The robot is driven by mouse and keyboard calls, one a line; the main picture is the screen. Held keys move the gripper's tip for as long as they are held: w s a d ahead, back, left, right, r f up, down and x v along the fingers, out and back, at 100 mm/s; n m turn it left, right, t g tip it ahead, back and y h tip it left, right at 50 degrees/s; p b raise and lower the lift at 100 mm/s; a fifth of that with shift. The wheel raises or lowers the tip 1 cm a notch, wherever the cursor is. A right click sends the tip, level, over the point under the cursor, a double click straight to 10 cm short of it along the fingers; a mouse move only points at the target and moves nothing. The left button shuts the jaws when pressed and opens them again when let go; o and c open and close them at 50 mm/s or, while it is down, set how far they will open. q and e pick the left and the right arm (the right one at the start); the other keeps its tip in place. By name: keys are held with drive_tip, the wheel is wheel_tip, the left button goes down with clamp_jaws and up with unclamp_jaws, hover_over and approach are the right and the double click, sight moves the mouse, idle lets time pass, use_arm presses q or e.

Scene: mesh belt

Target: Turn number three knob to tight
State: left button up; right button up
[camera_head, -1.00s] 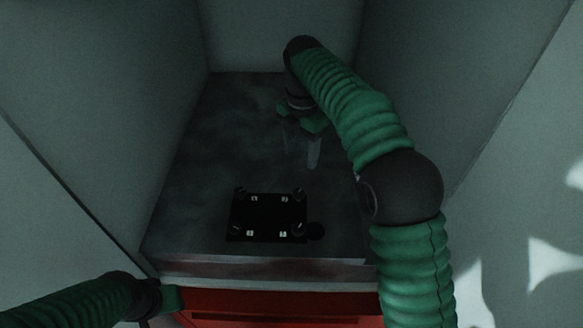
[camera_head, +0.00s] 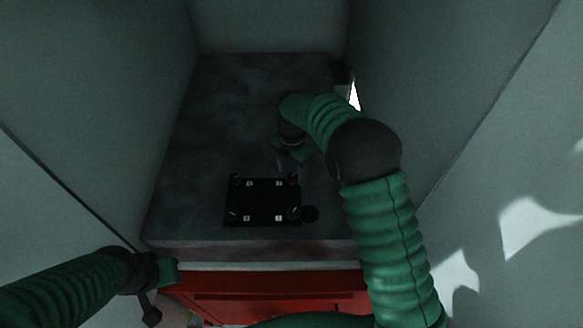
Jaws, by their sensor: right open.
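A black square panel (camera_head: 262,203) lies on the dark worktop. It has a knob at each corner: upper left (camera_head: 236,180), upper right (camera_head: 295,180), lower left (camera_head: 231,216) and lower right (camera_head: 294,213). Small white number labels sit beside the knobs, too small to read, so I cannot tell which is number three. My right gripper (camera_head: 290,164) is open and empty, pointing down just behind the panel's upper right corner. Its fingers are dim and its height above the panel is unclear. My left gripper (camera_head: 152,300) is at the lower left, off the worktop's front corner; its jaws are unclear.
The worktop (camera_head: 215,120) is enclosed by grey walls at the left, back and right. A red cabinet front (camera_head: 260,295) is below the worktop's front edge. The worktop left of and behind the panel is clear.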

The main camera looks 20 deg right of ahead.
drive_tip(key=shift+s+f, duration=0.2)
drive_tip(key=shift+s, duration=0.25)
drive_tip(key=shift+w+f, duration=0.15)
drive_tip(key=shift+w, duration=0.1)
drive_tip(key=c, duration=0.7)
clamp_jaws()
use_arm(q)
drive_tip(key=shift+s+r, duration=0.2)
drive_tip(key=shift+s, duration=0.1)
